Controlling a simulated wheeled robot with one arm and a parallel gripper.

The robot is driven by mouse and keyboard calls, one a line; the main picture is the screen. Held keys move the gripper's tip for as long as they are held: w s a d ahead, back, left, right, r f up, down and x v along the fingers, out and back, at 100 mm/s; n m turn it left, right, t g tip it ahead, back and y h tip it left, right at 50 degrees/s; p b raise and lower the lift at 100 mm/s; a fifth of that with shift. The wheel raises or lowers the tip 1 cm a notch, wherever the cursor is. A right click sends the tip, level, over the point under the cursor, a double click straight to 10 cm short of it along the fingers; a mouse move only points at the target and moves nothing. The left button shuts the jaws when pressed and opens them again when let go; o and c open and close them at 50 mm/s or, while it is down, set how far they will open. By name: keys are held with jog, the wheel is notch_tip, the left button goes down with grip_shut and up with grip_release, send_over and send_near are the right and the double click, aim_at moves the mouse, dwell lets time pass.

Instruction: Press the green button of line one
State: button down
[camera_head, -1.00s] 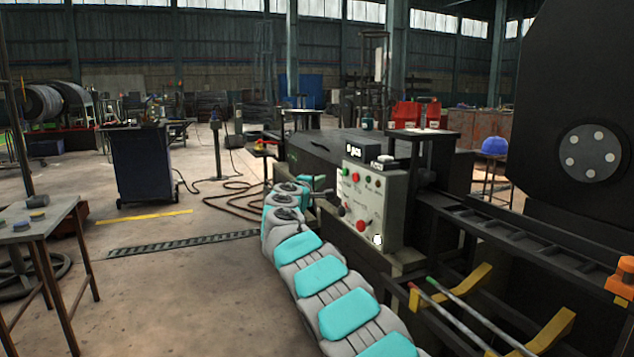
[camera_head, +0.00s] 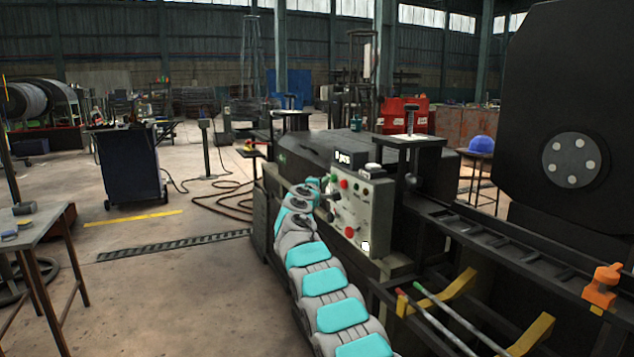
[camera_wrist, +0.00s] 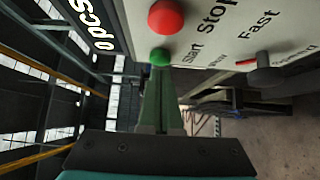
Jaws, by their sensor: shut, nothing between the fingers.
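The pale control panel (camera_head: 376,222) stands right of my arm in the head view. In the wrist view the green button (camera_wrist: 160,57), beside the word Start, sits next to a red button (camera_wrist: 166,16) marked Stop. My gripper (camera_wrist: 160,75) is shut and empty, its fingertips right at the green button. I cannot tell whether they touch it or whether it is pressed in. In the head view my gripper (camera_head: 328,190) is small and close to the panel's left side. The red button (camera_head: 344,183) shows there too. No line number is readable.
A display reading 0 pcs (camera_wrist: 96,22) is beside the buttons. A selector lever (camera_wrist: 265,70) near the word Fast sticks out to the right. A dark machine bed (camera_head: 480,235) with rods lies right of the panel.

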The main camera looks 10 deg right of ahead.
jog(key=shift+w+d, duration=0.1)
jog(key=shift+d, duration=0.15)
